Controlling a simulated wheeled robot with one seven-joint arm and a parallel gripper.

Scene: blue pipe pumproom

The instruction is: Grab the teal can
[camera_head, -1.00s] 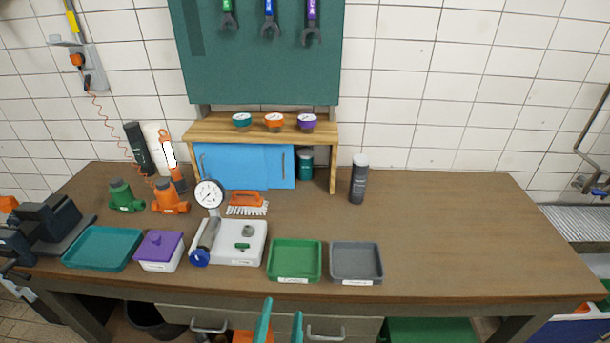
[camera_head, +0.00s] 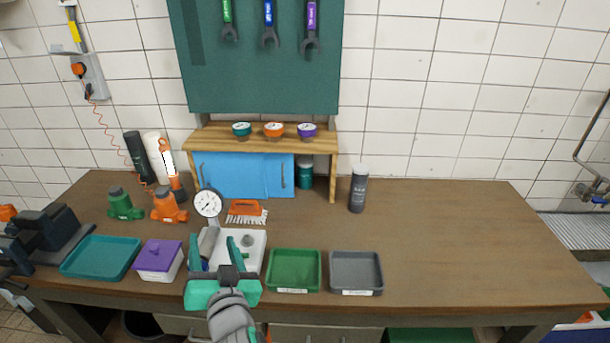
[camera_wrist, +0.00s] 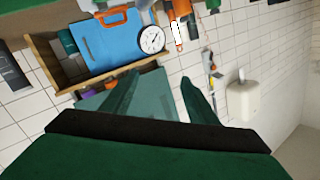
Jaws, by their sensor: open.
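The teal can (camera_head: 305,173) stands upright in the right end of the wooden shelf unit, beside the blue sliding doors and under the shelf board. In the wrist view a dark teal cylinder (camera_wrist: 67,41) shows in the shelf unit beside the blue panel, tilted by the camera's roll. My gripper (camera_head: 222,240) is open and empty, above the white scale at the front of the bench, left of and nearer than the can. In the wrist view its two green fingers (camera_wrist: 158,90) are spread with nothing between them.
Blue doors (camera_head: 240,176) close off most of the shelf unit. Green (camera_head: 294,290) and grey (camera_head: 357,291) trays lie in front. The bench's right side is clear.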

